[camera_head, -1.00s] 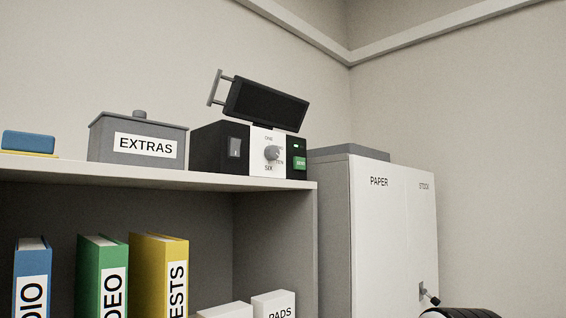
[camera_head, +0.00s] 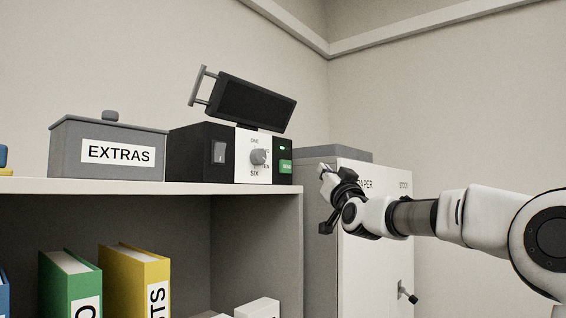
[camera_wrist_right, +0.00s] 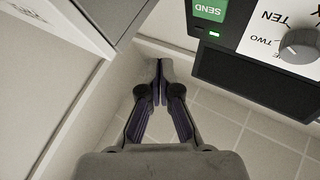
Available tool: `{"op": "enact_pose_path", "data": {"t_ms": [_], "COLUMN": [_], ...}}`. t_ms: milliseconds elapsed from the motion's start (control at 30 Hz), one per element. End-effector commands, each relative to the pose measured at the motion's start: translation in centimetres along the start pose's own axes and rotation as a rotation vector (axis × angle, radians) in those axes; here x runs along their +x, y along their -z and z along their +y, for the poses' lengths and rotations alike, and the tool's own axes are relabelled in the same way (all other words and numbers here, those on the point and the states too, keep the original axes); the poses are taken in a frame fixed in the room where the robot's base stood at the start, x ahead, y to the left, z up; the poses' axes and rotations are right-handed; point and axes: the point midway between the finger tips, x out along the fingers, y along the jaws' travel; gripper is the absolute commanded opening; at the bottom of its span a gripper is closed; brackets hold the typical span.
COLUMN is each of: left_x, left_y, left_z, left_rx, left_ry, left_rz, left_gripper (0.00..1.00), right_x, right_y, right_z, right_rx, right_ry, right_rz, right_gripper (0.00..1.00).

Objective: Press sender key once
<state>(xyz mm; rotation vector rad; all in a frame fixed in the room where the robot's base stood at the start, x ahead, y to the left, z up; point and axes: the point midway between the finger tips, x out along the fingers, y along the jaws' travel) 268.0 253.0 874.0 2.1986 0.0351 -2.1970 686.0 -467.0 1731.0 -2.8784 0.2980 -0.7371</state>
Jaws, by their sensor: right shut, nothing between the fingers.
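The sender is a black box (camera_head: 205,150) with a white front panel, a grey dial (camera_head: 258,157) and a tilted black screen (camera_head: 244,103). Its green SEND key (camera_head: 286,167) is at the right end of the front, below a small lit green lamp. In the right wrist view the key (camera_wrist_right: 211,9) shows upside down at the top edge, near the dial (camera_wrist_right: 300,46). My right gripper (camera_head: 326,172) is shut and empty, to the right of the key and apart from it. Its closed fingers (camera_wrist_right: 160,78) point up the right wrist view. My left gripper is out of view.
The sender stands on a shelf top (camera_head: 130,187) beside a grey EXTRAS box (camera_head: 85,150). Coloured binders (camera_head: 135,285) stand below. A white cabinet (camera_head: 375,268) marked PAPER and STOCK stands right, behind my right arm.

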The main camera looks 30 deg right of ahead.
Motion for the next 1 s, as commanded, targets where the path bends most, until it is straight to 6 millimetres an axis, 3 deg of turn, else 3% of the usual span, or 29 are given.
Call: {"op": "enact_pose_path", "data": {"t_ms": [100,533,1000], "left_x": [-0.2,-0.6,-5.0], "left_y": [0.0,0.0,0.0], "left_z": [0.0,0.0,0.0], "left_rx": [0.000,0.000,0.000], "left_ry": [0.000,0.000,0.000], "left_rz": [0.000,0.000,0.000], "left_gripper": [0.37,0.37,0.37], "right_x": [-0.1,0.2,4.7], "right_y": [1.8,1.9,-1.2], "right_z": [-0.1,-0.5,-3.7], "right_rx": [0.006,0.005,0.004], "right_ry": [0.002,0.003,0.003], "right_rz": [0.021,0.022,0.021], "right_gripper": [0.00,0.00,0.00]}}
